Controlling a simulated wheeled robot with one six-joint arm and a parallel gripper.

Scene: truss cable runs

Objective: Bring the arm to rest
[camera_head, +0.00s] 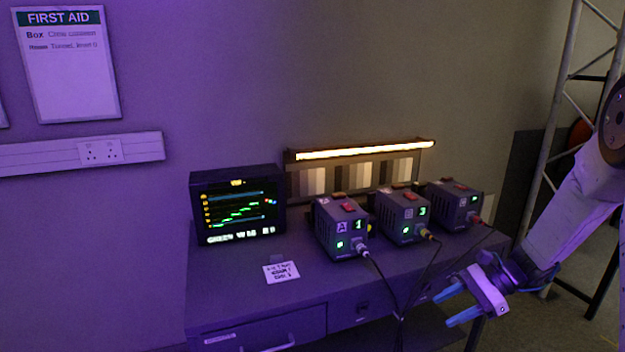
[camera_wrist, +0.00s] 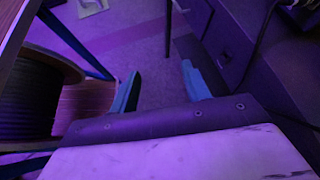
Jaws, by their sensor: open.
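My gripper (camera_head: 453,305) is at the lower right in the head view, in front of the desk's right end and apart from it. Its two blue fingers are spread, with nothing between them. In the wrist view the open fingers (camera_wrist: 163,88) point over the floor, with the dark desk side to the right. My arm reaches in from the right edge of the head view, bent and angled down to the left.
A purple-lit desk (camera_head: 225,290) holds a monitor (camera_head: 238,207) and three boxes, including one marked A (camera_head: 341,228), with cables hanging off the front. A truss (camera_head: 560,110) stands at right. A cable drum (camera_wrist: 35,95) is close at left in the wrist view.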

